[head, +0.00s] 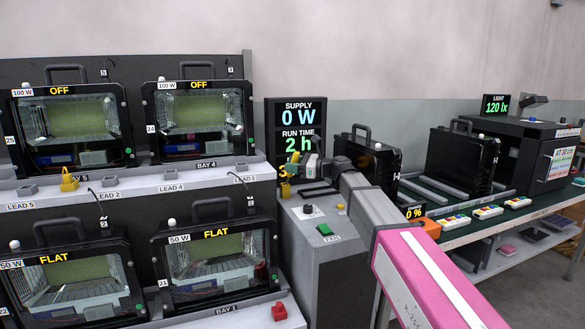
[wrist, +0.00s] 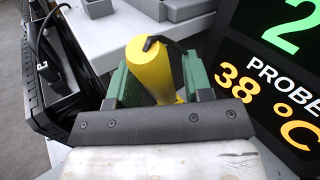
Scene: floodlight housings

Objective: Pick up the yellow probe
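The yellow probe (wrist: 148,68) stands between the two green fingers of my gripper (wrist: 160,82) in the wrist view. A dark cable curves off its upper end to the right. The left finger lies close against or partly behind the probe, and a narrow gap seems to show at the right finger. I cannot tell whether both fingers touch it. In the head view, my gripper (head: 294,164) is in front of the lower part of the supply display, with a little yellow showing between its green fingers. The probe's lower end is hidden.
The supply display (head: 297,125) stands close behind my gripper; its probe line reads 38 °C in the wrist view. The lead shelf (head: 130,195) with floodlights is at left. A console with a green button (head: 324,229) is below. A conveyor bench (head: 540,212) is at right.

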